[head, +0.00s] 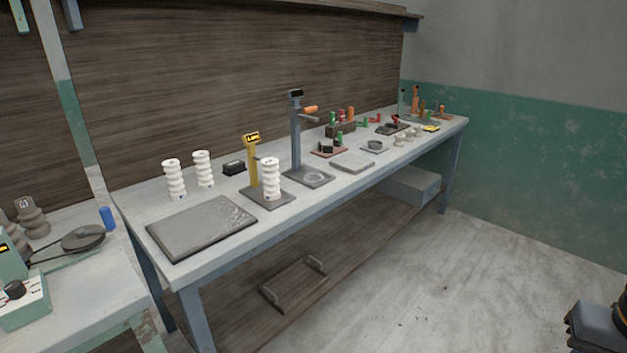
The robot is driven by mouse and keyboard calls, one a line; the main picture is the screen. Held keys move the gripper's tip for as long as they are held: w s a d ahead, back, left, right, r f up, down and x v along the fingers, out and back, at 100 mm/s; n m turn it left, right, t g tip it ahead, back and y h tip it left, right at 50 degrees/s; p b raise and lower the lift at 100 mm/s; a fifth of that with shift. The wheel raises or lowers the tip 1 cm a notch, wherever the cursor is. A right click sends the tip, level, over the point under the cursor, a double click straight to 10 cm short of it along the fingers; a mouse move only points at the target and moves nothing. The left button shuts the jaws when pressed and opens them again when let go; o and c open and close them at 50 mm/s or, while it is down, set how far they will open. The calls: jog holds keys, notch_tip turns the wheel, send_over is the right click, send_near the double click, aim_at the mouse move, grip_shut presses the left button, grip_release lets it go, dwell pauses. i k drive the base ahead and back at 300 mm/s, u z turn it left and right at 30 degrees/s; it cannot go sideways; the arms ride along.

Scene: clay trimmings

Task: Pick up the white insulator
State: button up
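Three white ribbed insulators stand upright on the long workbench. One white insulator (174,180) is at the left end of the bench, behind a grey mat. A second white insulator (204,169) stands just to its right and slightly farther back. A third white insulator (270,180) stands on the grey base plate (279,200) of a device with a yellow post and display (252,162). All three look alike, and none is held. My gripper is not in view.
A flat grey mat (203,228) lies at the bench's front left. A stand with a tall grey column (295,140) rises right of the third insulator. Small parts and tools fill the bench's right half. Another bench (85,304) stands at left. The floor (440,285) in front is open.

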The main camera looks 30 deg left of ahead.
aim_at(272, 180)
jog(key=u, duration=0.1)
jog(key=i, duration=1.1)
jog(key=u, duration=0.6)
jog(key=i, duration=1.1)
jog(key=u, duration=1.55)
jog(key=i, duration=0.85)
jog(key=u, duration=0.9)
